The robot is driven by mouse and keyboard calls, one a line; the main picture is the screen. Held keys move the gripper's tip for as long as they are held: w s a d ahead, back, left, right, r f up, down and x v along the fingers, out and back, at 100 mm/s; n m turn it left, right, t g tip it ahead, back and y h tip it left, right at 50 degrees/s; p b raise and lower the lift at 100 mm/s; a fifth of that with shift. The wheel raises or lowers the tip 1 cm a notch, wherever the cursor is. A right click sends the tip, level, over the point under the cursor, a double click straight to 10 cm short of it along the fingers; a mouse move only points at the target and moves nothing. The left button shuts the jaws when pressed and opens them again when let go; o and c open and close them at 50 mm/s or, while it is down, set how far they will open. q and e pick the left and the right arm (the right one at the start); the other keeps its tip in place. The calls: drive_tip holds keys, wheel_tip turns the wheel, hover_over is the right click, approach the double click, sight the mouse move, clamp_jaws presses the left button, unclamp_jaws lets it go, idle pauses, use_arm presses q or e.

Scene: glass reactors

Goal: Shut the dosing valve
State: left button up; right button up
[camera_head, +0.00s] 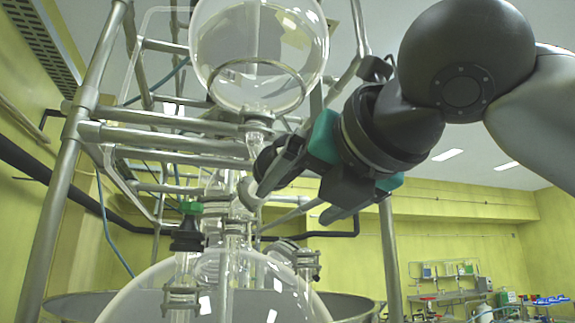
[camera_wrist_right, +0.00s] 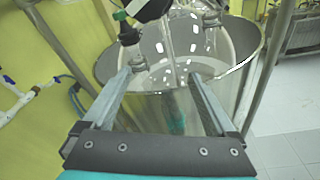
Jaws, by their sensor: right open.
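A round glass dosing vessel (camera_head: 258,45) hangs at the top of the head view, with a metal ring around it. Below its neck, a pale rounded piece (camera_head: 248,192) on the glass line looks like the dosing valve's handle; its setting cannot be made out. My right gripper (camera_head: 295,207) is open and empty. One finger overlaps the pale piece in the head view; whether they touch I cannot tell. In the right wrist view the gripper (camera_wrist_right: 160,78) is spread with glass parts beyond the fingers, and the valve is not clearly visible. My left gripper is not in view.
The large glass reactor (camera_head: 215,290) sits below in a metal bath. A green-capped fitting (camera_head: 188,207) stands left of the valve area. Metal frame tubes (camera_head: 72,180) surround the glassware. A bench with equipment (camera_head: 450,295) stands at the far right.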

sight(278, 145)
drive_tip(key=s+d+r+n+t, duration=0.2)
drive_tip(key=s+d+r+n, duration=0.1)
drive_tip(key=s+r, duration=0.5)
drive_tip(key=shift+h, duration=0.3)
drive_tip(key=x, duration=1.4)
drive_tip(key=shift+w+a, duration=0.2)
drive_tip(key=shift+w, duration=0.1)
drive_tip(key=c, duration=1.4)
